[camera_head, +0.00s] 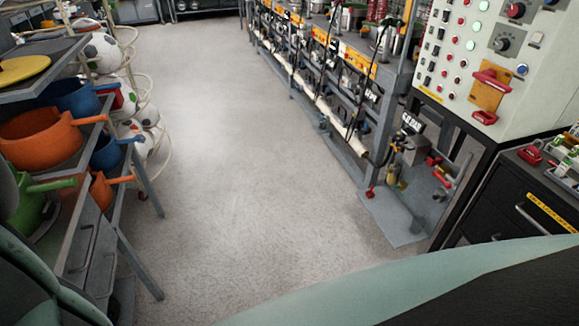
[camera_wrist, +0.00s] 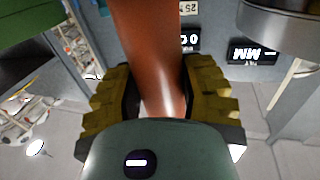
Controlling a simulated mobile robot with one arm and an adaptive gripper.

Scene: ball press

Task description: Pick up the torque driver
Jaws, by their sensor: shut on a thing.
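In the wrist view my gripper (camera_wrist: 160,92) has its two ridged yellow-brown fingers closed in on a smooth reddish-brown shaft (camera_wrist: 147,40). The shaft runs from the top edge down between the fingers and narrows toward the palm. It looks like the handle of a tool, perhaps the torque driver; its far end is out of the picture, so I cannot tell for certain. In the head view neither my gripper nor a clear torque driver shows.
The wrist view shows dark displays (camera_wrist: 254,51) behind the shaft and a grey metal round part (camera_wrist: 282,18) at upper right. In the head view, a machine bench (camera_head: 345,128) and control panel (camera_head: 488,55) stand right, shelves with orange pans (camera_head: 35,138) left. The floor between is clear.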

